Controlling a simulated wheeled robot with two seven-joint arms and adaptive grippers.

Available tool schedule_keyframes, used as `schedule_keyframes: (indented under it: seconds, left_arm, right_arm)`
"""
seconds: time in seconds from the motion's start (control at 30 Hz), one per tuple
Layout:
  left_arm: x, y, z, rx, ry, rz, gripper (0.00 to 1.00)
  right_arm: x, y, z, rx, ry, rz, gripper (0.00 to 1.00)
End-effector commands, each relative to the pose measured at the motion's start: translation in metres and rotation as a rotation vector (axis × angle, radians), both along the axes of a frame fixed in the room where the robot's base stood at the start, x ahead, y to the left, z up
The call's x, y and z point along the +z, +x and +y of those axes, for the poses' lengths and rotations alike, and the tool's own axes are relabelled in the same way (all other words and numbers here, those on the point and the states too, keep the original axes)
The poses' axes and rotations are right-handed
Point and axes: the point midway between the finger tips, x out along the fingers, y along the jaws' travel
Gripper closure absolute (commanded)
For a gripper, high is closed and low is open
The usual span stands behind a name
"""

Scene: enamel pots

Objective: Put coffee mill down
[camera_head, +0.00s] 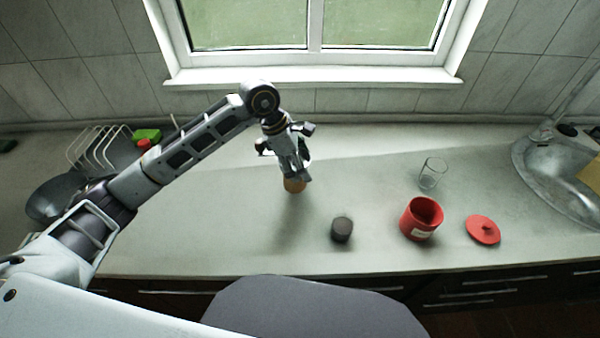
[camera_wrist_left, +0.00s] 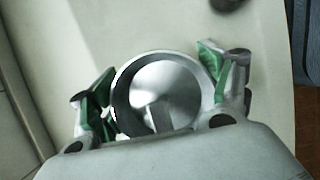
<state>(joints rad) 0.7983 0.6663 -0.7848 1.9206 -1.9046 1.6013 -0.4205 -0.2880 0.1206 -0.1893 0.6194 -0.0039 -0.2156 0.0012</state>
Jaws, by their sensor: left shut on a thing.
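The coffee mill (camera_head: 294,186) shows as a small brown body below my left gripper (camera_head: 297,170) in the head view, over the middle of the counter. In the left wrist view, the mill's round metal top (camera_wrist_left: 172,85) fills the space between the green-padded fingers of my left gripper (camera_wrist_left: 158,75). The gripper is shut on the mill from above and hides its upper part in the head view. The mill looks about upright. I cannot tell whether its base touches the counter (camera_head: 240,225). My right gripper is in neither view.
A dark cylinder (camera_head: 342,229) stands right of the mill, nearer the front edge. Farther right are a red pot (camera_head: 421,218), its red lid (camera_head: 483,230), a clear glass (camera_head: 432,173) and a sink (camera_head: 560,165). A wire rack (camera_head: 98,148) stands left. Counter around the mill is clear.

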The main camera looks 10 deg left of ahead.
Motion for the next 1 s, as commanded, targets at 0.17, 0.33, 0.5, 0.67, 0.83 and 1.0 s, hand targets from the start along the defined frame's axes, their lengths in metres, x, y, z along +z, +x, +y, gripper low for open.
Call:
schedule_keyframes:
  seconds: [0.17,0.33,0.5,0.67,0.83,1.0]
  left_arm:
    - [0.001,0.000,0.000,-0.001,-0.001,-0.001,0.91]
    - [-0.004,0.000,0.000,0.000,0.000,0.000,0.91]
    - [-0.020,-0.001,0.000,-0.001,-0.001,0.002,0.91]
    - [-0.034,0.000,0.000,0.000,0.000,0.001,0.91]
    - [-0.037,0.000,0.000,-0.001,-0.001,-0.001,0.91]
    - [-0.037,0.000,0.000,-0.001,-0.001,-0.001,0.91]
  right_arm:
    - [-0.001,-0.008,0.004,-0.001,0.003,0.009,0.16]
    - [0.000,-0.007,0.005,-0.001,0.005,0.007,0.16]
    - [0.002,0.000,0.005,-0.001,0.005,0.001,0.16]
    - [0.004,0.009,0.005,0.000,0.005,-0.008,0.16]
    - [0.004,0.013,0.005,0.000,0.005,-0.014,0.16]
    - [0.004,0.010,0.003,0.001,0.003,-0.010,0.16]
